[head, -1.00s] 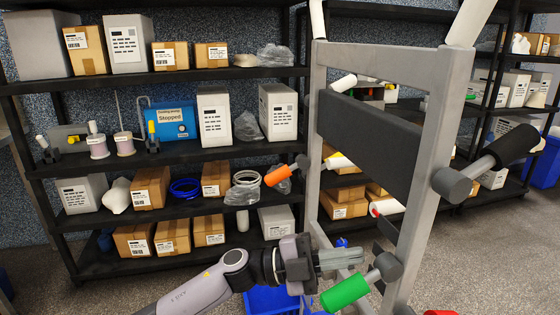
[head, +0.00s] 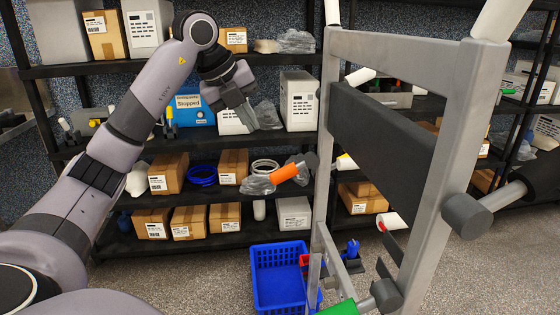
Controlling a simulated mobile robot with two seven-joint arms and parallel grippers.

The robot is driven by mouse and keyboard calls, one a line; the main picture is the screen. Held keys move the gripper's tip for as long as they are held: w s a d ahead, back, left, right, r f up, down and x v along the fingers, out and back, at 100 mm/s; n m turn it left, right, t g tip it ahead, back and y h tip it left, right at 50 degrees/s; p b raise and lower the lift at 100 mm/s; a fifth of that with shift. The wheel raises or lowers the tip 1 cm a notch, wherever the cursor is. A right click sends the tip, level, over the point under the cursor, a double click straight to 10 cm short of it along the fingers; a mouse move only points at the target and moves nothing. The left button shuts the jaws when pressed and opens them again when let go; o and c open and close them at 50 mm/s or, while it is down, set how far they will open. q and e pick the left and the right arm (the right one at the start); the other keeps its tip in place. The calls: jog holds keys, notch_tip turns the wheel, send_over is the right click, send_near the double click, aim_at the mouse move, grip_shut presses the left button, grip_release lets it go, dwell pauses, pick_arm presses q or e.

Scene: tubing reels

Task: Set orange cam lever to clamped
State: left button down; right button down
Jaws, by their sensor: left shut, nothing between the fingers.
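The orange cam lever (head: 285,173) juts out to the left and slightly down from a dark hub on the left post of the grey metal frame (head: 323,190). My left gripper (head: 248,122) is up and to the left of the lever in the picture, in front of the shelf, with its fingers pointing down. It is shut, empty and clear of the lever. My right gripper is not in view.
A green-handled lever (head: 340,308) sits low on the frame. A dark handle (head: 500,195) sticks out at its right. A blue crate (head: 262,285) stands on the floor. A loaded shelf (head: 110,148) stands behind.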

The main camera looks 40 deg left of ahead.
pick_arm(q)
jog(key=p, duration=0.1)
send_near(281, 171)
jog(key=x, duration=0.7)
dwell(0.5)
